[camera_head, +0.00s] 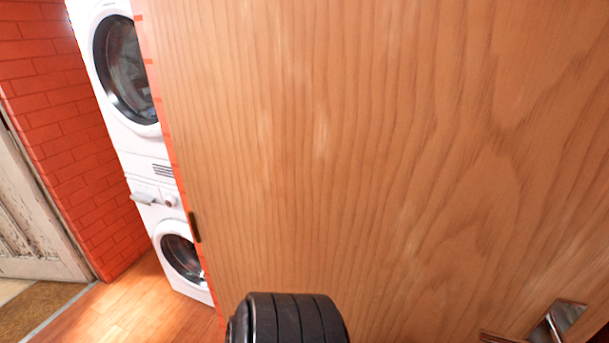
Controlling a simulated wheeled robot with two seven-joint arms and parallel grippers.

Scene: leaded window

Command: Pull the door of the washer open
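Two white front-loading machines are stacked at the upper left, partly hidden behind a wooden panel. The lower machine (150,212) has a round dark glass door (181,256) with a white rim, and it looks shut. The upper machine (112,138) has a larger round dark door (122,68), also apparently shut. I cannot tell from the picture which one is the washer. Neither of my grippers is in view. A black ribbed part, probably one of my own arm links, shows at the bottom middle, in front of the wooden panel and well to the right of the machines.
A large wooden panel (370,150), which looks like a door, fills most of the view close ahead.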

